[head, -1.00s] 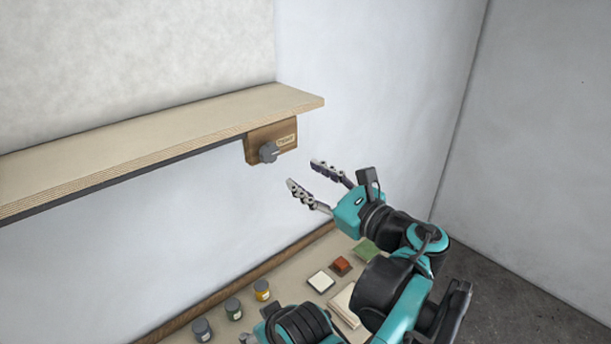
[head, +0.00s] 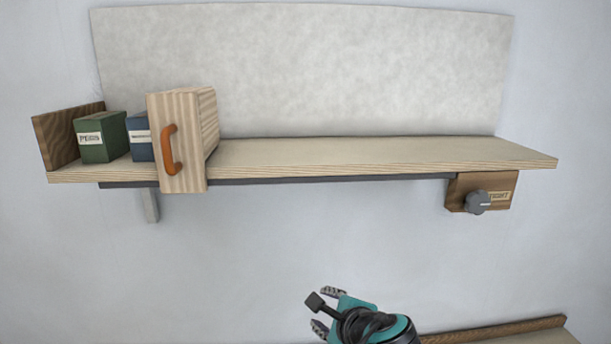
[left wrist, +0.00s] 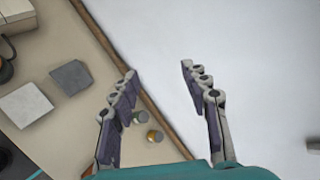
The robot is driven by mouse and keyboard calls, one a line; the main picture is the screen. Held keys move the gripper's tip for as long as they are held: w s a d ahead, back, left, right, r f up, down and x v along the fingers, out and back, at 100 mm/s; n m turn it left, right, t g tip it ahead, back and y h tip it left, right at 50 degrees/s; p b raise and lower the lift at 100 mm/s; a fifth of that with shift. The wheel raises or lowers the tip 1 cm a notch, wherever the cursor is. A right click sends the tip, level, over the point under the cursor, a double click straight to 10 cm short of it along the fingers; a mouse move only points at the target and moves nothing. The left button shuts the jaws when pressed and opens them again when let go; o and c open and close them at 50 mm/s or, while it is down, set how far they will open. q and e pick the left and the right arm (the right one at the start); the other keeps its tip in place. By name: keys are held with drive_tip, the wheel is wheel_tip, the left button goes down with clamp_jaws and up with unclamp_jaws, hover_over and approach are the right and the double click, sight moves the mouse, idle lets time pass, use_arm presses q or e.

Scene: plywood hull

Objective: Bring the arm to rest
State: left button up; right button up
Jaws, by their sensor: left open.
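My left gripper (head: 322,310) is low in the middle of the head view, in front of the bare wall and below the shelf. Its arm leaves the picture at the bottom, just right of centre. In the left wrist view the two fingers of the left gripper (left wrist: 158,82) stand wide apart. Nothing is between them; they are clear of the workbench (left wrist: 60,30) and jars behind. No second gripper shows in either view.
The shelf (head: 360,153) carries books (head: 100,137) and a block with an orange handle (head: 170,150). A knob (head: 477,202) sits under its right end. Small jars (left wrist: 155,136) and square tiles (left wrist: 71,78) are on the bench.

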use_arm(q)
drive_tip(key=s+a+f+n+g+h+b, duration=0.1)
drive_tip(key=s+a+f+n+b, duration=0.3)
drive_tip(key=f, duration=0.6)
drive_tip(key=s+a+f+n+g+h+b, duration=0.1)
drive_tip(key=s+a+f+n+b, duration=0.4)
drive_tip(key=a+f+n, duration=0.4)
drive_tip(key=s+a+f+n+g+h+b, duration=0.1)
drive_tip(key=s+a+f+n+b, duration=0.4)
drive_tip(key=f, duration=0.8)
drive_tip(key=s+a+n, duration=0.1)
drive_tip(key=a+n, duration=0.1)
drive_tip(key=a, duration=0.1)
drive_tip(key=shift+a+f+g+h, duration=0.25)
drive_tip(key=shift+a+g+h, duration=0.15)
drive_tip(key=shift+s, duration=0.1)
